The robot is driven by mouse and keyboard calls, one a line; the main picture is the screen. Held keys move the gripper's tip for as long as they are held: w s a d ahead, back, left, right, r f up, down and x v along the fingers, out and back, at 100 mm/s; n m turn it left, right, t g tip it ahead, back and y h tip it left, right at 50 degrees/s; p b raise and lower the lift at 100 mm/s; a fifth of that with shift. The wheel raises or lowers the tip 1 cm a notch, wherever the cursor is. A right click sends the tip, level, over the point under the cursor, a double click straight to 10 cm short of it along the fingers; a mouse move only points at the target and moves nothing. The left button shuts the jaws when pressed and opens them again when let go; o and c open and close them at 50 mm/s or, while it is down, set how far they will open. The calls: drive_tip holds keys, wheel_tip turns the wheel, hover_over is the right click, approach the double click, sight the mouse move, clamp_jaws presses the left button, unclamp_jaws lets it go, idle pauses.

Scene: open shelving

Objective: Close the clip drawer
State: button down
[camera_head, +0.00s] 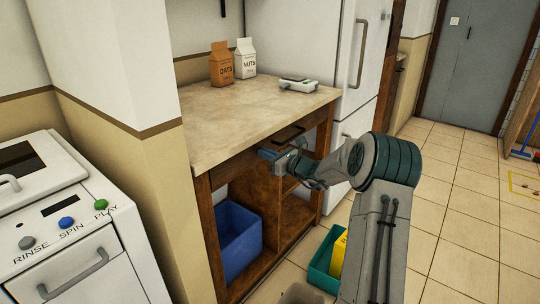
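A wooden counter (245,118) with a pale stone top stands in the middle. Under its top edge is a drawer front with a dark handle (288,135); no label on it is readable, so I cannot tell if it is the clip drawer. Any gap between this front and the frame is too small to make out. My gripper (268,154) is at the counter's front, just below and left of the handle. Its fingers are small and partly hidden by my wrist, so contact with the wood and finger opening cannot be told. My arm hides part of the counter's right side.
Oats (221,65) and nuts (245,58) cartons and a small white device (298,85) stand on the counter. A blue bin (238,238) is below. A teal crate (322,262) is on the floor. A white washer (70,235) is left.

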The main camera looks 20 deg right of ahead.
drive_tip(key=shift+a+r, duration=0.1)
drive_tip(key=shift+a, duration=0.15)
drive_tip(key=p+v, duration=0.2)
drive_tip(key=v, duration=1.2)
drive_tip(key=s+a+r+n+g+p, duration=0.6)
drive_tip(key=s+a+n, duration=0.1)
drive_tip(key=a, duration=0.3)
drive_tip(key=s+a+r+n+g+p, duration=0.55)
drive_tip(key=s+a+n, duration=0.25)
drive_tip(key=a, duration=0.2)
drive_tip(key=s+d+r+n+h+p, duration=0.1)
drive_tip(key=s+r+n+h+p, duration=0.4)
drive_tip(key=s, duration=0.4)
drive_tip(key=s+d+r+n+h+p, duration=0.1)
drive_tip(key=s+r+n+h+p, duration=0.3)
drive_tip(key=s+n, duration=0.5)
wheel_tip(320, 180, up, 4)
drive_tip(key=p, duration=0.2)
drive_tip(key=shift+s+d+f+g+h+p, duration=0.15)
drive_tip(key=shift+s+d+g+h+p, duration=0.05)
drive_tip(key=shift+d+g+h+p, duration=0.2)
